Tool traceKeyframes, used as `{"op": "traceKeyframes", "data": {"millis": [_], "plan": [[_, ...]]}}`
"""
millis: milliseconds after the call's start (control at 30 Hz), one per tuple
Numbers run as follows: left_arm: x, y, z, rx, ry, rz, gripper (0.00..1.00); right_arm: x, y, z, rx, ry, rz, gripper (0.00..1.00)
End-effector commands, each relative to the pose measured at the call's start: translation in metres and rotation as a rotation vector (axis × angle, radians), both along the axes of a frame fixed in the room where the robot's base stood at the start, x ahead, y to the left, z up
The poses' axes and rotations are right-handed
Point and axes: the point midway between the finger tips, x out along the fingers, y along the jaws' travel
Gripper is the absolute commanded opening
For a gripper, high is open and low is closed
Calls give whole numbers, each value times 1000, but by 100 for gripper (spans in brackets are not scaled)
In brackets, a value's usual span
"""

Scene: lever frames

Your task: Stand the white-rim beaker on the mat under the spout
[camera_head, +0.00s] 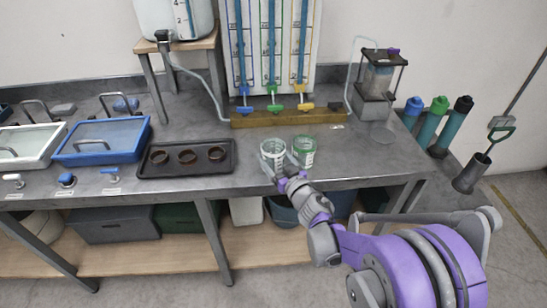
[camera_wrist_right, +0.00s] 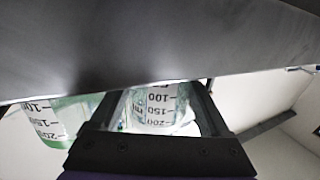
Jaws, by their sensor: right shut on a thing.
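The white-rim beaker (camera_head: 273,151) stands upright on the grey bench near its front edge. My right gripper (camera_head: 278,174) reaches it from the front and is shut on it. In the right wrist view the jaws (camera_wrist_right: 152,100) lie on both sides of this clear beaker (camera_wrist_right: 154,112), which has dark volume marks. A green-rim beaker (camera_head: 304,150) stands close on its right, and shows at the left in the wrist view (camera_wrist_right: 50,121). A round grey mat (camera_head: 382,138) lies at the right, in front of the dispenser (camera_head: 377,85). Its spout is not clear. My left gripper is out of view.
A dark tray (camera_head: 170,172) with several brown rings lies to the left. Blue, green and yellow valves (camera_head: 275,106) stand behind the beakers on a wooden base (camera_head: 258,120). The bench between the green-rim beaker and the mat looks mostly clear.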

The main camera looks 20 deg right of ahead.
Motion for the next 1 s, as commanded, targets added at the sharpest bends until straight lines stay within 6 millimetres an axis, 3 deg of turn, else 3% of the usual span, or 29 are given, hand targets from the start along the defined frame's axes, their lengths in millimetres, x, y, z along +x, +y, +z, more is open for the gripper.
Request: {"op": "traceKeyframes", "data": {"millis": [300, 333, 433, 767, 1000], "plan": [[0, 0, -4, 0, 1, 0, 50, 0, 0, -3, 0, 0, 0, 26], [0, 0, -4, 0, 1, 0, 50, 0, 0, -4, 0, 0, 0, 82], [0, 0, -3, 0, 1, 0, 50, 0, 0, -2, 0, 0, 0, 100], [0, 0, 2, 0, -1, 0, 50, 0, 0, 2, 0, 0, 0, 100], [0, 0, -3, 0, 1, 0, 50, -42, -5, 1, -1, 0, -2, 100]]}}
